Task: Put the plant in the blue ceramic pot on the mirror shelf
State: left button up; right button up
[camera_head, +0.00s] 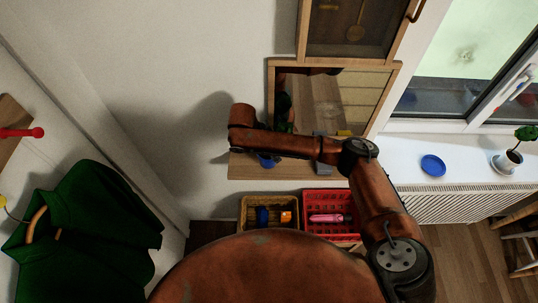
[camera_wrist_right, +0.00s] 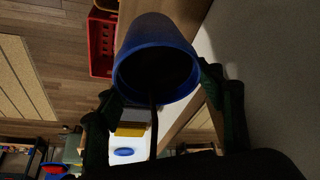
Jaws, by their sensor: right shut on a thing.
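The blue pot (camera_wrist_right: 155,55) fills the middle of the right wrist view, its dark opening facing the camera, and a thin dark stem runs from it towards my palm. My right gripper (camera_wrist_right: 160,92) is shut on the potted plant, with a dark green finger on each side of the pot. In the head view, part of the blue pot (camera_head: 266,160) shows below my right arm at the left part of the mirror shelf (camera_head: 295,172). My arm hides most of the plant and the gripper there. I cannot tell whether the pot touches the shelf. My left gripper is out of view.
The mirror (camera_head: 335,100) stands behind the shelf. A grey item (camera_head: 322,147) and a yellow item (camera_head: 344,133) are at its right.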

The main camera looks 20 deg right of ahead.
jog(key=shift+w+a+f, duration=0.1)
jog(key=shift+w+f, duration=0.25)
jog(key=shift+w, duration=0.05)
jog(key=shift+w+f, duration=0.15)
jog(key=shift+f, duration=1.5)
jog(key=o, duration=2)
jog(key=shift+f, duration=0.15)
jog(key=shift+r, duration=0.2)
jog(key=p+v, duration=0.1)
jog(key=v, duration=1.1)
jog(key=shift+f, duration=0.1)
